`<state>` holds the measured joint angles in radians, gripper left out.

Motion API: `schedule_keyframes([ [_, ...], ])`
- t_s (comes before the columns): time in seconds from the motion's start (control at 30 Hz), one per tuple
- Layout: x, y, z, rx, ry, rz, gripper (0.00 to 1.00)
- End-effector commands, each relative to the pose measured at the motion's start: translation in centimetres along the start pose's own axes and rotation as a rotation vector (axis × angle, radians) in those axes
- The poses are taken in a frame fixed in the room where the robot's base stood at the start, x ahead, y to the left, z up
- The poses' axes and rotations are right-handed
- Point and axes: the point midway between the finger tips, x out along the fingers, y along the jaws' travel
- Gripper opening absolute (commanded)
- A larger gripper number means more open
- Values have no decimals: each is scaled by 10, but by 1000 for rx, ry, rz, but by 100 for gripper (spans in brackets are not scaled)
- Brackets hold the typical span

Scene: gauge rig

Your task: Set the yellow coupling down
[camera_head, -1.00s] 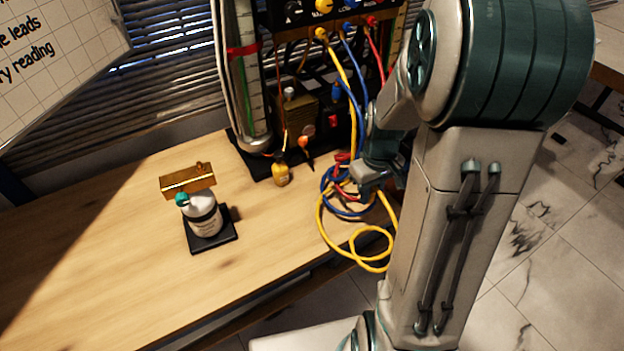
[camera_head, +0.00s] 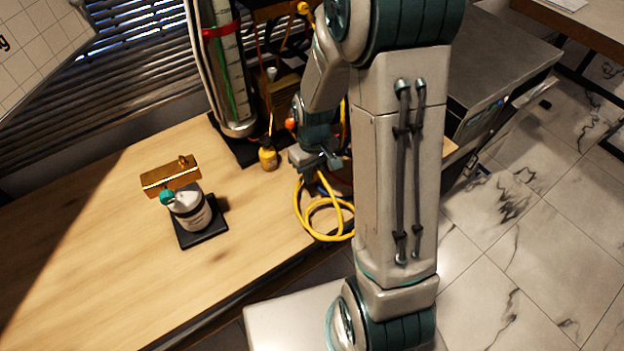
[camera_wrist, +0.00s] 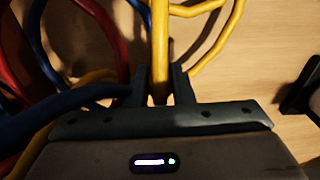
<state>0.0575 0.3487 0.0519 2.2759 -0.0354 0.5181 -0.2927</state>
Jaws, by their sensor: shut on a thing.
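My gripper (camera_wrist: 160,92) is shut on the yellow coupling (camera_wrist: 160,62), which shows as a straight yellow piece between the two dark fingers in the wrist view. A yellow hose (camera_wrist: 199,8) shows beside it at the top. In the head view my gripper (camera_head: 322,164) is low over the bench's right part, right of a small yellow bottle-like piece. The coupling itself is hidden there by my gripper and arm. I cannot tell whether the coupling touches the bench.
Blue and red hoses (camera_wrist: 100,25) lie close on the left in the wrist view. The small yellow piece (camera_head: 268,158) and rig column (camera_head: 226,75) stand near. A white jar (camera_head: 190,212) stands left; bench between is clear.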

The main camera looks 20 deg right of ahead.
Motion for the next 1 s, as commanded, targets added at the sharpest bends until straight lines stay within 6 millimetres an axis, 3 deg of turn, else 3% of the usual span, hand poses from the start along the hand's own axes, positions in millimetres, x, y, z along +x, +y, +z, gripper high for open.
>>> schedule_keyframes([
  [0.33, 36, -1, 0, 2, -3, -1, 0],
  [0.8, 46, 0, -1, 2, 1, 0, 0],
  [0.83, 44, 0, -1, 2, 1, 0, 27],
  [0.9, 44, 0, -1, 2, 1, 0, 43],
  [1.0, 44, 0, -1, 2, 1, 0, 43],
])
